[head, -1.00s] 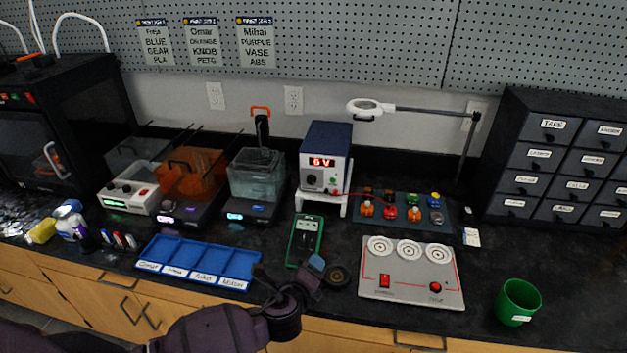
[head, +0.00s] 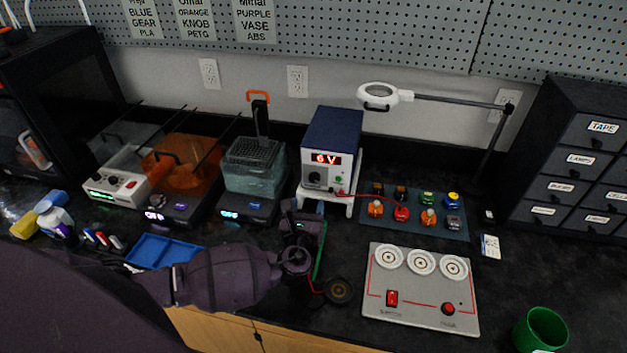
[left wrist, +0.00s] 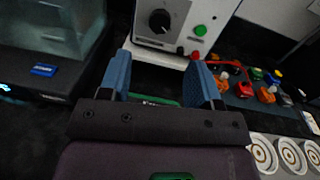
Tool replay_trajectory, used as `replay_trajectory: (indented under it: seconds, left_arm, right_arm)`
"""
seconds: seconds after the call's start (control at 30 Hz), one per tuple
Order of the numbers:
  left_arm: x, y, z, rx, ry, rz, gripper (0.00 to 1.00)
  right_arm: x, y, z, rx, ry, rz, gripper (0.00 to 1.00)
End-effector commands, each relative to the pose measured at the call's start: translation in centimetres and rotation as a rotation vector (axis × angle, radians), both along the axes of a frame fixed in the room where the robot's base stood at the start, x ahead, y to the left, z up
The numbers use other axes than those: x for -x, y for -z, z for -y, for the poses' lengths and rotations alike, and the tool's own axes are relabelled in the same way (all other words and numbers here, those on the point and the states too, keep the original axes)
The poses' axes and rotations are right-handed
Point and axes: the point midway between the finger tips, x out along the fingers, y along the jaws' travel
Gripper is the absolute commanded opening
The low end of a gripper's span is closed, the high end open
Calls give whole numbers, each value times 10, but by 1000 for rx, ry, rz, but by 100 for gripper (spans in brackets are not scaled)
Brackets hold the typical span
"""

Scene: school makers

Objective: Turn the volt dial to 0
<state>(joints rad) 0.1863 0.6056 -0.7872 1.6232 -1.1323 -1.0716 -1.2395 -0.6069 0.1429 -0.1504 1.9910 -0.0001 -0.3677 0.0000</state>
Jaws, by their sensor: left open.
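The volt dial (head: 315,177) is a black round knob on the white front of a blue-topped power supply (head: 335,140). The red display (head: 326,159) reads 6 V. In the left wrist view the dial (left wrist: 160,21) shows near the top, with a light mark on it. A green button (left wrist: 200,30) sits to its right. My left gripper (head: 305,207) is open and empty, in front of and below the supply. In the left wrist view its blue-padded fingers (left wrist: 161,78) are apart, with the dial beyond them, not between them. My right gripper is not in view.
The supply stands on a white riser (head: 349,203). A green multimeter (head: 321,240) is mostly hidden behind my left gripper. A bath with clear liquid (head: 254,170) stands left of the supply. A mat with several small parts (head: 385,225) and a grey panel (head: 420,300) lie right.

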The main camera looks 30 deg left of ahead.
Motion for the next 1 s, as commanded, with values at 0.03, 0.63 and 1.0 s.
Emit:
replay_trajectory:
  seconds: [0.03, 0.63, 1.0]
  left_arm:
    - [-10, -2, -3, -3, -1, 3, 58]
    - [-82, 0, -27, 0, 0, 0, 58]
    - [-84, 0, -28, 1, 0, -1, 51]
  right_arm:
    - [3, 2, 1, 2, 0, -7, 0]
    - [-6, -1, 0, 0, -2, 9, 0]
    - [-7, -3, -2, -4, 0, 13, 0]
